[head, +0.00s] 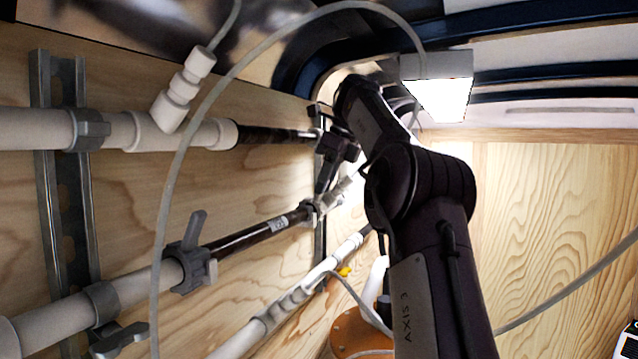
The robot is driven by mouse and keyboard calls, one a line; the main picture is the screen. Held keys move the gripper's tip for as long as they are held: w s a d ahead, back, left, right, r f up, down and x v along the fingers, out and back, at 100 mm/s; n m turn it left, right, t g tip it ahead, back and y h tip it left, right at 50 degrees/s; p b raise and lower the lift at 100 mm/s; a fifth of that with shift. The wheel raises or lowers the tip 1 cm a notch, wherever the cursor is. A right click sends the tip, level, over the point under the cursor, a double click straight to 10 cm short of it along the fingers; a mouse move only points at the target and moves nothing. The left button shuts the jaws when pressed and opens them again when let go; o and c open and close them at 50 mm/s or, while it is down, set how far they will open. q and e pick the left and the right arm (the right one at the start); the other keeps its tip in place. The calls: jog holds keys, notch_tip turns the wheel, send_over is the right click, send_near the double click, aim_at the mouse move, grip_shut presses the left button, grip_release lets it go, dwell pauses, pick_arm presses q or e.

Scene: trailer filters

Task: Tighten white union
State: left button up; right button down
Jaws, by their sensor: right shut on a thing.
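My right arm reaches up from the bottom and bends back toward the wall, so its gripper (325,182) points down at the far part of the middle pipe. The gripper is small and dark here, and its fingers appear shut on a pale fitting, which looks like the white union (326,203). This fitting sits at the far end of the dark pipe section (255,233). The exact finger contact is too small to make out. My left gripper is out of view.
An upper white pipe (35,130) with a tee and a lower white pipe (290,303) run along the plywood wall. A grey valve (190,262) sits on the middle pipe. Metal rails (62,190) hold the pipes. A grey hose (172,185) arcs across the front. A lamp (440,95) hangs above.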

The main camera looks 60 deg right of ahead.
jog(key=shift+f, duration=0.1)
dwell(0.4)
jog(key=c, duration=1.7)
grip_release()
jog(key=o, duration=0.3)
jog(key=shift+w, duration=0.3)
jog(key=shift+o, duration=0.2)
jog(key=shift+s, duration=0.1)
jog(key=shift+s+r, duration=0.15)
jog(key=shift+r, duration=0.25)
jog(key=s+d+b, duration=0.1)
jog(key=s+b, duration=0.4)
jog(key=s, duration=0.7)
